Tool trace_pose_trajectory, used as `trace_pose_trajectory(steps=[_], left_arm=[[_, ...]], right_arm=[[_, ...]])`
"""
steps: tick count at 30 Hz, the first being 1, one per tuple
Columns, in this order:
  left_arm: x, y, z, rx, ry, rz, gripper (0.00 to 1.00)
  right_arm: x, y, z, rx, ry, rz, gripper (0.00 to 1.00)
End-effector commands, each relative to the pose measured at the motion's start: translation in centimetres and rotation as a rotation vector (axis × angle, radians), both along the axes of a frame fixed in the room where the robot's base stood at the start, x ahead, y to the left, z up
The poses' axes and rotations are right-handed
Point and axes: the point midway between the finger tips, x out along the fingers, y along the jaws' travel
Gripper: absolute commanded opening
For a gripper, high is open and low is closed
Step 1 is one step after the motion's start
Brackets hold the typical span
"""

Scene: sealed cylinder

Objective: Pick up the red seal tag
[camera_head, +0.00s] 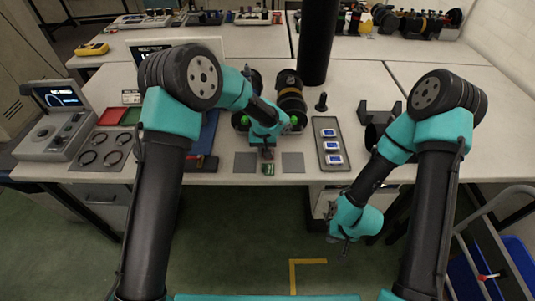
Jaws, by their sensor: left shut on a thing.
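My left gripper (267,151) points down over the front of the table, between two grey square pads (245,162) (292,162). It is shut on a small red piece, which appears to be the red seal tag (268,155); the fingers hide most of it. A small green tag (268,169) shows just below it, near the table's front edge; I cannot tell if they touch. A dark cylinder with brass-coloured bands (291,95) stands behind the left gripper, partly hidden by my arm. My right gripper (346,246) hangs below the table's front edge, its fingers too small to read.
A grey tray with several blue-and-white items (330,145) lies to the right of the pads. A black peg (322,102) and dark brackets (380,112) stand further right.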

Motion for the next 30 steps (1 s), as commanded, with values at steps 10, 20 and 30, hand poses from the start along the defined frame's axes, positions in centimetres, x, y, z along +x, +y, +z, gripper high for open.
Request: trace_pose_trajectory(steps=[10,20,30], left_arm=[[0.0,0.0,0.1,0.0,0.0,0.0,0.0],[0.1,0.0,2.7,-0.001,-0.003,0.001,0.0],[-3.8,-0.1,4.0,0.002,0.0,-0.003,0.0]], right_arm=[[0.0,0.0,0.0,0.0,0.0,0.0,0.0],[0.0,0.0,0.0,0.0,0.0,0.0,0.0],[0.0,0.0,0.0,0.0,0.0,0.0,0.0]])
